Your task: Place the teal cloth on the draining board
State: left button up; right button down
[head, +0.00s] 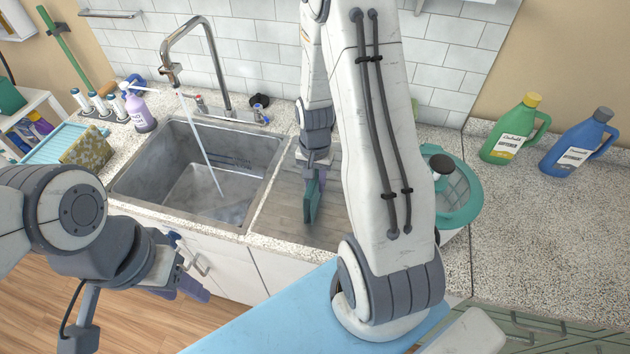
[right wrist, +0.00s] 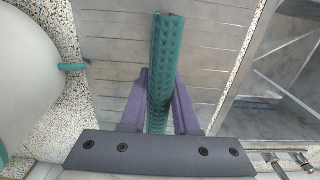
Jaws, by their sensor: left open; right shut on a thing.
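The teal cloth (head: 311,204) is folded and held upright, edge-on, in my right gripper (head: 317,176). In the right wrist view the textured teal cloth (right wrist: 166,65) stands between the purple fingers of my right gripper (right wrist: 160,105), which are shut on it. The cloth is over the grey draining board (head: 275,215), whose grooved surface (right wrist: 215,65) also shows in the wrist view. I cannot tell whether its lower edge touches the board. My left gripper (head: 190,288) is open and empty, low in front of the cabinets.
The sink (head: 180,178), with running water, is left of the board. A white and teal tub (head: 460,195) stands right of it, partly behind my right arm. Green (head: 515,130) and blue (head: 580,142) bottles stand farther right. A sponge (head: 85,147) and purple bottle (head: 140,113) are at left.

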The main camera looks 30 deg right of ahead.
jog(key=c, duration=0.7)
grip_release()
jog(key=shift+f, duration=0.1)
jog(key=shift+o, duration=0.2)
